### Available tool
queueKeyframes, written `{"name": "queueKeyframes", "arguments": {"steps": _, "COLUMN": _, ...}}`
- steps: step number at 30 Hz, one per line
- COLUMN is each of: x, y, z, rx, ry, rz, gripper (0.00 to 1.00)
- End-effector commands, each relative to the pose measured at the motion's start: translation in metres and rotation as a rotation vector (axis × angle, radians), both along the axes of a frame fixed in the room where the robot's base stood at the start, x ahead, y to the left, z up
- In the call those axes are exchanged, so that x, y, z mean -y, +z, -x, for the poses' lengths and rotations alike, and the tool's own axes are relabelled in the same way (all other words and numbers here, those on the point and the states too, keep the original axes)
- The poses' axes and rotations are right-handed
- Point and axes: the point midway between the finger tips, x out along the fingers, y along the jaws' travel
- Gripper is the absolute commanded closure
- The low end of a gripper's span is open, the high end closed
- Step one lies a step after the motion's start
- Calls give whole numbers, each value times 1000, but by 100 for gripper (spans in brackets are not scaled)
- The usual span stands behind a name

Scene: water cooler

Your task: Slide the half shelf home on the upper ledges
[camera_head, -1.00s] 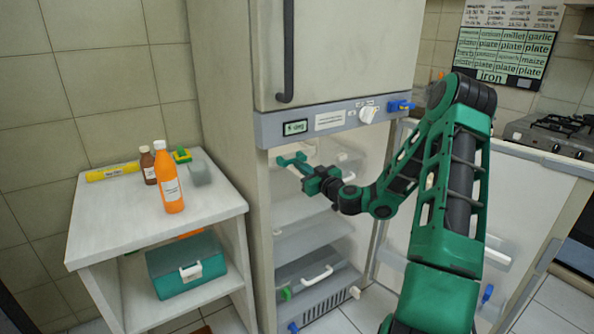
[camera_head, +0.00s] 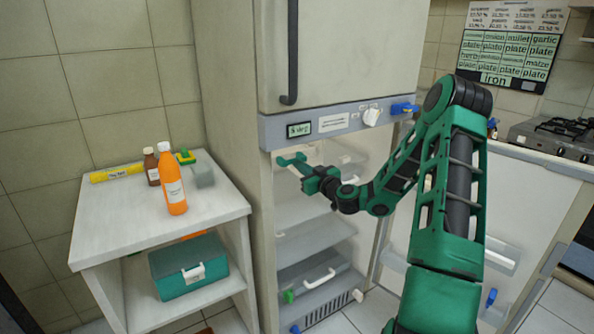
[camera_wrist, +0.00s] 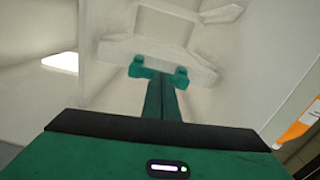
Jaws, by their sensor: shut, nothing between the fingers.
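My gripper (camera_head: 291,160) is inside the upper part of the open refrigerator compartment, just under the control panel. Its green fingers are together and empty, and they also show in the wrist view (camera_wrist: 158,72). In the wrist view a pale crosswise slab (camera_wrist: 118,48), perhaps the half shelf, lies right at the fingertips. I cannot tell whether they touch it. In the head view a light shelf (camera_head: 296,213) sits below my gripper, with a grey shelf (camera_head: 318,238) lower down. The upper ledges are not clear, and my wrist hides part of the compartment.
The refrigerator door (camera_head: 530,195) stands open at the right, behind my arm. A white side table (camera_head: 110,225) at the left holds an orange bottle (camera_head: 173,188), a brown bottle (camera_head: 151,168) and a yellow tube (camera_head: 116,173). A teal box (camera_head: 190,270) sits on its lower shelf.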

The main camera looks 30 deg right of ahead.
Motion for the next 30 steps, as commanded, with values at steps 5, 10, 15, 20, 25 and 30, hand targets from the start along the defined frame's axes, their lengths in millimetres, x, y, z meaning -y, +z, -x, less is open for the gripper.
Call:
{"name": "queueKeyframes", "arguments": {"steps": 5, "x": 0, "y": 0, "z": -4, "rx": 0, "ry": 0, "rz": 1, "gripper": 100}}
{"name": "queueKeyframes", "arguments": {"steps": 10, "x": 0, "y": 0, "z": -8, "rx": 0, "ry": 0, "rz": 2, "gripper": 100}}
{"name": "queueKeyframes", "arguments": {"steps": 15, "x": -1, "y": 0, "z": -11, "rx": 0, "ry": 0, "rz": 1, "gripper": 100}}
{"name": "queueKeyframes", "arguments": {"steps": 20, "x": -1, "y": 0, "z": -15, "rx": 1, "ry": 0, "rz": 1, "gripper": 100}}
{"name": "queueKeyframes", "arguments": {"steps": 25, "x": -1, "y": 0, "z": -18, "rx": 0, "ry": -1, "rz": 1, "gripper": 100}}
{"name": "queueKeyframes", "arguments": {"steps": 30, "x": -1, "y": 0, "z": -22, "rx": 0, "ry": 0, "rz": 1, "gripper": 100}}
